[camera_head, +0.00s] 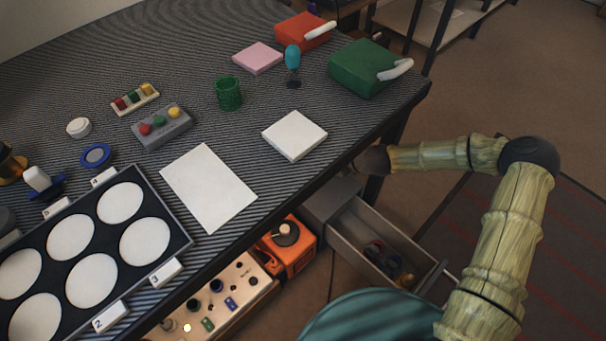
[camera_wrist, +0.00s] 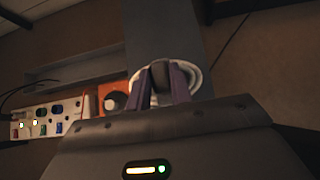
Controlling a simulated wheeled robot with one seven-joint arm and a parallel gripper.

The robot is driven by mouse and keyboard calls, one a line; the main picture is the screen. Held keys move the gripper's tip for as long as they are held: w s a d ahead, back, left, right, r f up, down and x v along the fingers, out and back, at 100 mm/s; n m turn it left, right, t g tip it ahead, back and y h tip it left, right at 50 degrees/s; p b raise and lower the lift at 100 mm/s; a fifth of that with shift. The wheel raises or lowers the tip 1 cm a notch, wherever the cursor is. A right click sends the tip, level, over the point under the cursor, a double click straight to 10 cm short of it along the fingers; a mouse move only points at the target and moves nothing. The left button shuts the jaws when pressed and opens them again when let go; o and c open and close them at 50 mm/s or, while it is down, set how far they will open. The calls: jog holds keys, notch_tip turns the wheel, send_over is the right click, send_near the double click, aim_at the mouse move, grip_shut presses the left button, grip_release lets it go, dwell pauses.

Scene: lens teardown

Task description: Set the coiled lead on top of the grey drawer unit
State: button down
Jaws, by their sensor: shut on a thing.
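The grey drawer unit (camera_head: 325,203) stands under the table's front edge with a drawer pulled open; the tabletop hides part of its top. In the wrist view a plain grey surface (camera_wrist: 165,35), seemingly that unit, lies beyond my gripper (camera_wrist: 161,75). My gripper is shut on the white coiled lead (camera_wrist: 193,77), whose loops show around and behind the purple fingers. I cannot tell whether the lead touches the grey surface. In the head view the fingers and the lead are hidden at the table edge; only my dark wrist shows there.
The open drawer (camera_head: 352,235) holds small dark and orange items. An orange box (camera_head: 292,252) with a dark knob and a pale control panel (camera_head: 225,300) sit left of the unit, below the table. The striped tabletop (camera_head: 230,130) overhangs and carries many items.

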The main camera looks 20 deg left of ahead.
jog(key=shift+s, duration=0.1)
jog(key=shift+f, duration=0.3)
jog(key=b, duration=0.3)
send_over(328, 190)
notch_tip(328, 190, down, 6)
jog(key=shift+a+r, duration=0.1)
jog(key=shift+r, duration=0.1)
jog(key=shift+f+b, duration=0.75)
jog(key=shift+f, duration=1.1)
jog(key=c, duration=1.3)
grip_release()
jog(key=shift+f, duration=0.1)
jog(key=shift+o, duration=0.2)
